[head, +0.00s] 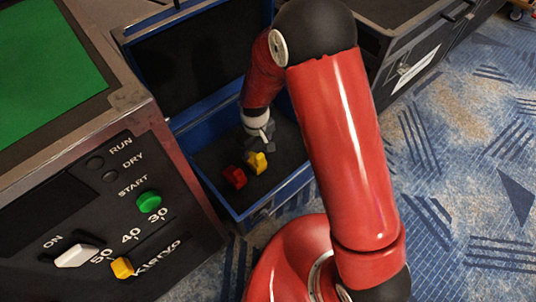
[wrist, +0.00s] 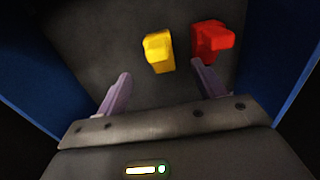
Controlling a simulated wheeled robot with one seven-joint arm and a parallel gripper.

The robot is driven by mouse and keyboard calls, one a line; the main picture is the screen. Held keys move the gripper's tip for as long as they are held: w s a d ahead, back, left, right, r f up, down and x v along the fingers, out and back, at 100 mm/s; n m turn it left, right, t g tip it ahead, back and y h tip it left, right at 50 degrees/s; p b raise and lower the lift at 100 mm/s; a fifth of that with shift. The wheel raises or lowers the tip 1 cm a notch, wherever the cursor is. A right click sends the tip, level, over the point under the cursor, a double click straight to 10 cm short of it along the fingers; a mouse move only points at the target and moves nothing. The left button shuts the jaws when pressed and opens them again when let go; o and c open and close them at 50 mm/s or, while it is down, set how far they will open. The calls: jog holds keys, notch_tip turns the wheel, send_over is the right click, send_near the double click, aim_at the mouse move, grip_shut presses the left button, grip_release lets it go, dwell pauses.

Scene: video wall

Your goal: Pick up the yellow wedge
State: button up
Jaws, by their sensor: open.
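The yellow wedge (head: 257,163) lies on the dark floor of an open blue case (head: 282,194). In the wrist view the yellow wedge (wrist: 159,54) is just beyond my fingertips, between their lines and a little left of the red piece. My gripper (head: 262,146) reaches down into the case, close behind the wedge in the head view. In the wrist view my gripper (wrist: 160,80) has its two fingers spread apart with nothing between them. I cannot tell its exact height above the wedge.
A red piece (head: 235,177) lies beside the wedge; in the wrist view this red piece (wrist: 212,40) is near the right finger. Blue case walls (wrist: 277,60) enclose the space. A control panel (head: 110,215) stands left of the case. A dark case (head: 420,50) stands to the right.

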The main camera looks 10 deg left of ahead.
aim_at(259, 159)
jog(key=f+b, duration=0.1)
jog(key=f, duration=0.7)
jog(key=shift+d+f+b, duration=0.2)
jog(key=shift+f+b, duration=0.05)
jog(key=shift+b, duration=0.1)
jog(key=c, duration=1.1)
jog(key=shift+c, duration=0.5)
jog(key=shift+r, duration=0.2)
